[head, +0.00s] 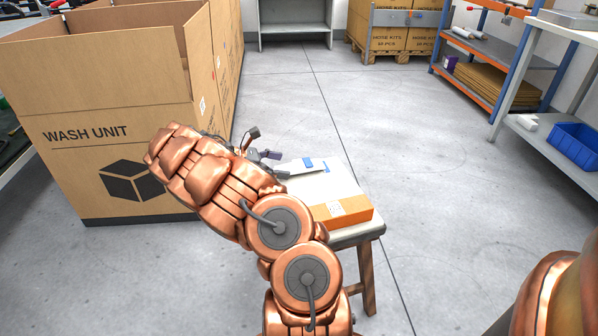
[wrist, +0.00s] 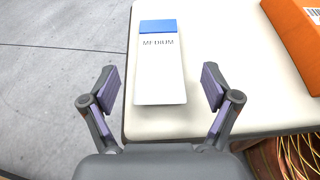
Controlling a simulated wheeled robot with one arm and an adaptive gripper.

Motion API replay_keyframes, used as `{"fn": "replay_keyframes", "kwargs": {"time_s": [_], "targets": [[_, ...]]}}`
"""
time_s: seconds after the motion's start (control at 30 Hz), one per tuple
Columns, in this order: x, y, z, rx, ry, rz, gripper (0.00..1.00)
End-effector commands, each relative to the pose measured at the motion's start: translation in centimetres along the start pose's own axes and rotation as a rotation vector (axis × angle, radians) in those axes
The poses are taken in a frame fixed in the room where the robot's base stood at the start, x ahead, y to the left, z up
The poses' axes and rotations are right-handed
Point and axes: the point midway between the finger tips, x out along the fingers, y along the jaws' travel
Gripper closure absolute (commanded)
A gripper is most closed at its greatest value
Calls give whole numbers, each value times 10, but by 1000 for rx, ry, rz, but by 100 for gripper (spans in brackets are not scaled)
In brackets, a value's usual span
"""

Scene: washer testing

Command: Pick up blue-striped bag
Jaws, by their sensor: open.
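The blue-striped bag (wrist: 160,72) is a flat white packet with a blue band at its far end and the word MEDIUM. It lies on a small white-topped table (wrist: 245,60), near the table's edge. In the head view the bag (head: 308,166) shows just beyond my gripper (head: 268,163), partly hidden by it. In the wrist view my gripper (wrist: 160,88) is open and empty. Its two fingers appear on either side of the bag's near end, apart from it. Their height above the bag is unclear.
An orange box (head: 343,211) with a white label lies on the table to the right of the bag. A large WASH UNIT carton (head: 100,110) stands at left. Shelving with a blue bin (head: 574,145) stands at right. The floor behind the table is clear.

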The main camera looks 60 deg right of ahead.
Motion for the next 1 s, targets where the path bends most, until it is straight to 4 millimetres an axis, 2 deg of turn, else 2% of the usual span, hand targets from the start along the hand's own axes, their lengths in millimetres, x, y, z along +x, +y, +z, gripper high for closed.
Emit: {"fn": "replay_keyframes", "kwargs": {"time_s": [0.1,0.3,0.6,1.0], "targets": [[18,0,-3,2,-2,-3,12],[38,1,-1,3,-1,1,12],[41,1,1,2,1,1,12],[41,1,0,1,0,1,53]]}}
